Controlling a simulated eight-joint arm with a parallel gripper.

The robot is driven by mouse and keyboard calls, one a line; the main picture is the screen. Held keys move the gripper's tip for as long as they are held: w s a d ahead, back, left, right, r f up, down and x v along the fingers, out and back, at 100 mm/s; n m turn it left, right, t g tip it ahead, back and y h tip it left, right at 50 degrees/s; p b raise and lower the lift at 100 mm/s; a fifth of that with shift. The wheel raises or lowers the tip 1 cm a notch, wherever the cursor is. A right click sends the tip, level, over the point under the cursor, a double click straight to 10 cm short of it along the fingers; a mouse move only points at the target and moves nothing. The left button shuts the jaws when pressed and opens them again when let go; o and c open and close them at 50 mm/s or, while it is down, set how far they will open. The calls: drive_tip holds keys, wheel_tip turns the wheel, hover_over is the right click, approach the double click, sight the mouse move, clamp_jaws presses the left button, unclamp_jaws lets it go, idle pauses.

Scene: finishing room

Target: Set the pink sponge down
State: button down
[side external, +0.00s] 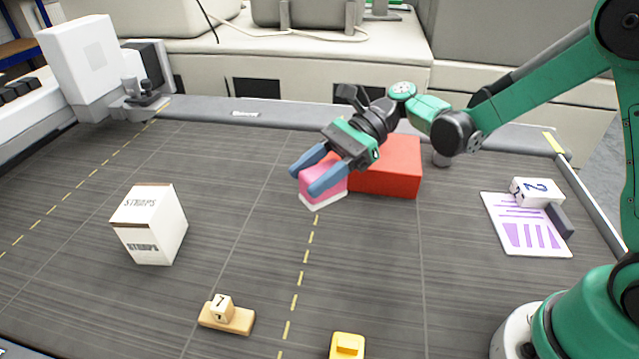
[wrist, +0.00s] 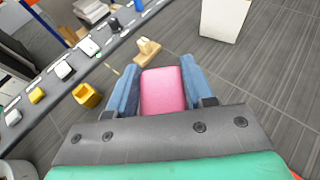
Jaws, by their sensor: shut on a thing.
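The pink sponge (side external: 322,186) has a white underside and is held between the blue fingers of my gripper (side external: 312,178). In the wrist view the pink sponge (wrist: 162,92) fills the space between the two blue fingers of my gripper (wrist: 161,84). My gripper is shut on it, in front of and left of a red block (side external: 390,168). I cannot tell whether the sponge's underside touches the grey table (side external: 230,225) or hangs just above it.
A purple-printed sheet (side external: 522,228) with a numbered white block (side external: 536,191) lies at right. The centre-left table is clear.

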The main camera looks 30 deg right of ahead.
wheel_tip(320, 180, down, 10)
drive_tip(key=shift+r, duration=0.1)
idle(0.4)
drive_tip(key=shift+c, duration=1.7)
unclamp_jaws()
